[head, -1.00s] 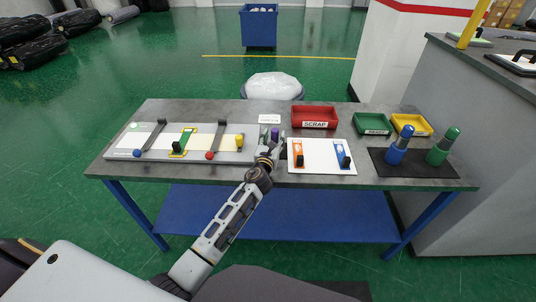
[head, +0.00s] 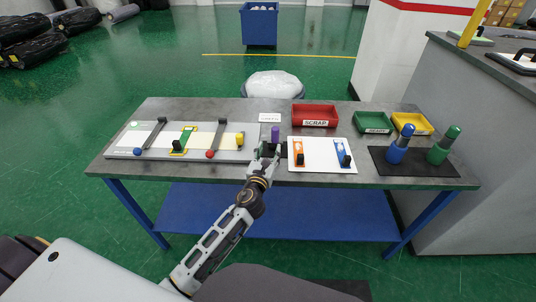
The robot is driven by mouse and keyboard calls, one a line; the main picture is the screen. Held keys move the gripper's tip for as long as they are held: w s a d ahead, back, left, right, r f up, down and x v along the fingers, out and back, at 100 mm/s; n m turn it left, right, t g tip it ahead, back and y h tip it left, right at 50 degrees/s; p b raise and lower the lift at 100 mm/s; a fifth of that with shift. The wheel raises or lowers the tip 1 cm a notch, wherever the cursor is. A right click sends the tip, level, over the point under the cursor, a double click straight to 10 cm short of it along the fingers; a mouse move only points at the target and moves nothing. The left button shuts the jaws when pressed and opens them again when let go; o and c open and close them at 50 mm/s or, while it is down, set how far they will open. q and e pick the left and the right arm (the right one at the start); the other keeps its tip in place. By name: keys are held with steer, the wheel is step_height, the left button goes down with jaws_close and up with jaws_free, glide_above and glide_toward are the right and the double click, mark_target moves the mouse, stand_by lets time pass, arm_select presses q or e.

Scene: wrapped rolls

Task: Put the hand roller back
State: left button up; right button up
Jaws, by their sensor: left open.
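My left gripper (head: 266,152) is open at the table's front half, between the grey board and the white board. A small purple upright piece (head: 275,133) stands just behind its fingertips; its lower part is hidden, and I cannot tell if they touch. A blue-handled tool (head: 398,150) and a green-handled tool (head: 443,147) stand tilted on a dark mat (head: 413,170) at the right. I cannot tell which of these is the hand roller. My right gripper is not in view.
The grey board (head: 190,157) at left carries strips, levers and coloured knobs. The white board (head: 320,164) holds an orange piece (head: 299,153) and a blue piece (head: 342,154). A red SCRAP bin (head: 314,123), green bin (head: 373,131) and yellow bin (head: 411,130) line the back.

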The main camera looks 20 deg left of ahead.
arm_select(q)
steer(key=shift+s, duration=0.35)
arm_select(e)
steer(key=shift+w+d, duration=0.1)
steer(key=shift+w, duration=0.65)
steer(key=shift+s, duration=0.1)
